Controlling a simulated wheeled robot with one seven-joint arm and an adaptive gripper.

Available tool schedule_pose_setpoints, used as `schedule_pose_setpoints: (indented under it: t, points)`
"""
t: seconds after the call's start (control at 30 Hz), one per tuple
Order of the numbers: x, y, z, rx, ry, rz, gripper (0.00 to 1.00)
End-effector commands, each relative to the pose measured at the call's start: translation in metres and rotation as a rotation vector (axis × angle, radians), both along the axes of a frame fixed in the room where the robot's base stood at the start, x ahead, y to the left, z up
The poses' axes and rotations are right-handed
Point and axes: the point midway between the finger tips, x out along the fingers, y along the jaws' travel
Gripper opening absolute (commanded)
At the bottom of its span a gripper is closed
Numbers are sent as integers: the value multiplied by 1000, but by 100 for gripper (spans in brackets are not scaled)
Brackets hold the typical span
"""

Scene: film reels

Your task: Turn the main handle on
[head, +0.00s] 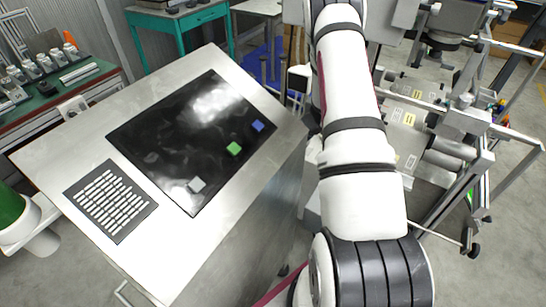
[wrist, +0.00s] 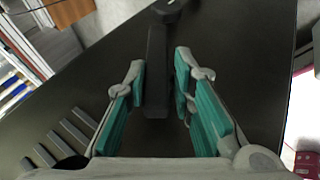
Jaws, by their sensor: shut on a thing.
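A dark handle (wrist: 157,50) stands out from a dark flat panel (wrist: 235,65) in the wrist view. It is a long bar with a thicker rounded end at the top of the picture. My gripper (wrist: 161,80) has teal finger pads on either side of the bar's lower part and is shut on it. In the head view my white arm reaches away and hides both the gripper and the handle.
A metal console (head: 75,138) with a black screen (head: 170,130) and a slotted vent stands left of my arm. A metal frame with rollers (head: 450,147) stands close on the right. A teal table (head: 180,22) is farther back. Grey floor shows at lower right.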

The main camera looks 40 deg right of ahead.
Motion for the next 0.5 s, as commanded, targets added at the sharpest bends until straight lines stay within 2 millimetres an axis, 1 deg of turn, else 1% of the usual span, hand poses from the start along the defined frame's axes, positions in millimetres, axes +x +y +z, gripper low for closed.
schedule_pose_setpoints:
  t: [0.1,0.2,0.5]
  points:
    - [2,1,1,28,-69,-2,0]
    - [3,1,1,34,-99,-1,0]
    - [4,2,2,38,-110,1,0]
